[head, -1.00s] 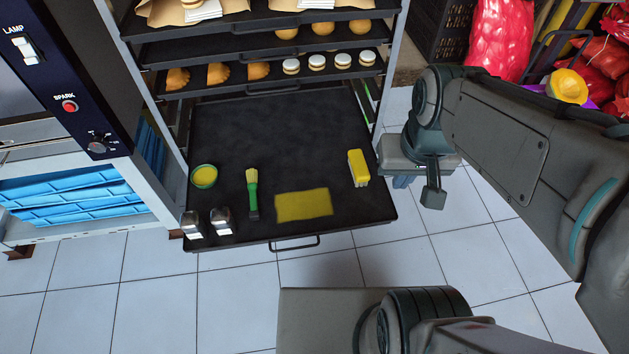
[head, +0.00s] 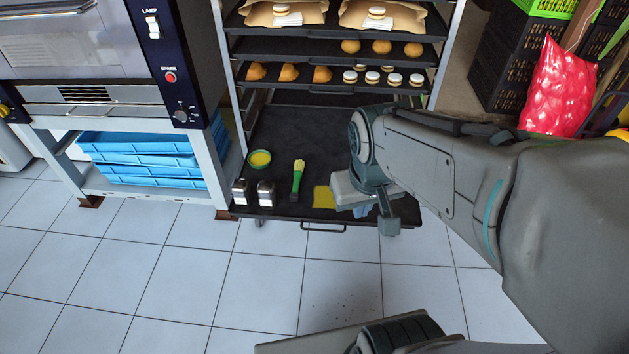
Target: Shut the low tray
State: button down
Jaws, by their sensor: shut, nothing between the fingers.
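The low tray (head: 290,125) is a dark, flat tray pulled far out of the rack, below the filled trays. Its front handle (head: 324,228) is a thin dark bar facing me. My gripper (head: 362,211) is shut and empty. It appears over the tray's front right part, right of the handle, and covers the spot there. I cannot tell whether it touches the tray.
Upper trays hold pastries (head: 321,74) and biscuits (head: 372,77). An oven (head: 90,60) with blue crates (head: 140,160) beneath stands left. A red sack (head: 556,85) and dark crates (head: 505,60) stand right. The tiled floor before the tray is clear.

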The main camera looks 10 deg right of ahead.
jog(key=w+d+f+n+t+h+b, duration=0.1)
jog(key=w+d+f+n+b, duration=0.2)
jog(key=w+d+f, duration=0.4)
jog(key=w+d+f+n+t+h+b, duration=0.1)
jog(key=w+d+f+n+t+b, duration=0.15)
jog(key=w+f, duration=0.45)
jog(key=w+a+f+n+y+b, duration=0.1)
jog(key=w+f+n+b, duration=0.1)
jog(key=f, duration=0.5)
jog(key=w+a+f+n+y+b, duration=0.2)
jog(key=f+b, duration=0.3)
jog(key=f, duration=0.3)
jog(key=w+a+f+n+y+b, duration=0.2)
jog(key=w+f+n+b, duration=0.1)
jog(key=f, duration=0.5)
jog(key=shift+f+n+t+b, duration=0.15)
jog(key=shift+n+t+b, duration=0.2)
jog(key=shift+t, duration=0.1)
